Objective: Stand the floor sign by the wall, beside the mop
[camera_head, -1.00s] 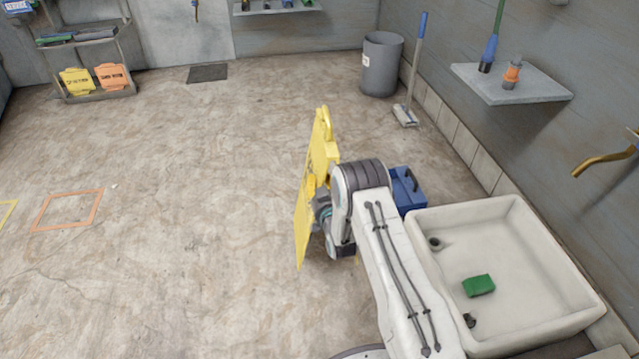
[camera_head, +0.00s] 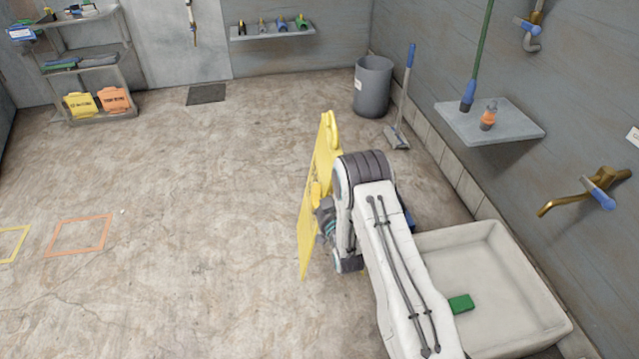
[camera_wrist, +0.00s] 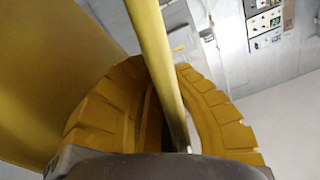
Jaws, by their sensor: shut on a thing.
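The yellow floor sign (camera_head: 318,185) is held upright in front of my arm in the head view, seen nearly edge-on. My gripper (camera_head: 326,208) is shut on it, mostly hidden behind the sign and my wrist. In the wrist view the yellow fingers (camera_wrist: 205,115) close around the sign's edge (camera_wrist: 158,60), with its broad face (camera_wrist: 60,70) at the left. The mop (camera_head: 402,100), with a blue-topped handle and grey head, leans at the right wall (camera_head: 440,110), beyond the sign and to its right.
A grey bin (camera_head: 372,88) stands left of the mop. A white sink (camera_head: 490,290) with a green sponge (camera_head: 460,304) is at the right. A wall shelf (camera_head: 490,125) juts out above the floor. The open floor (camera_head: 200,200) at left is clear, with orange (camera_head: 80,236) and yellow outlines.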

